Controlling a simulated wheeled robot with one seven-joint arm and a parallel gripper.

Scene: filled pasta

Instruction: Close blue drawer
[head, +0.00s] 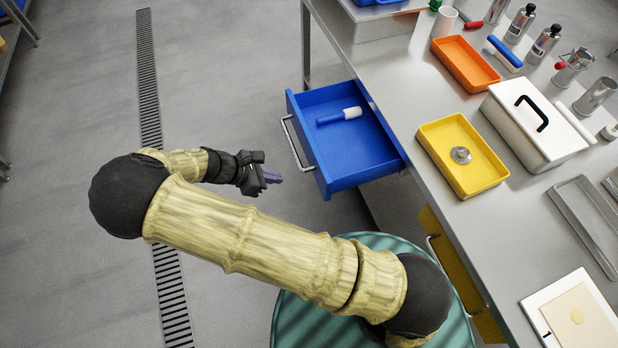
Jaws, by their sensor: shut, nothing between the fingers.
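The blue drawer (360,172) is pulled out from under the steel table, in the middle of the head view. Its grey bar handle (292,143) is on its left-facing front. A tool with a blue handle and white end (339,116) lies inside the drawer. My gripper (279,178) is shut and empty. In the picture it is just left of the drawer front, below the handle, and appears apart from it. I cannot tell its exact height against the handle.
The steel table (400,75) carries an orange tray (465,62), a yellow tray (435,136), a white box (520,125) and several bottles. A yellow drawer (455,262) is below the table, nearer me. The floor (80,150) at left is clear.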

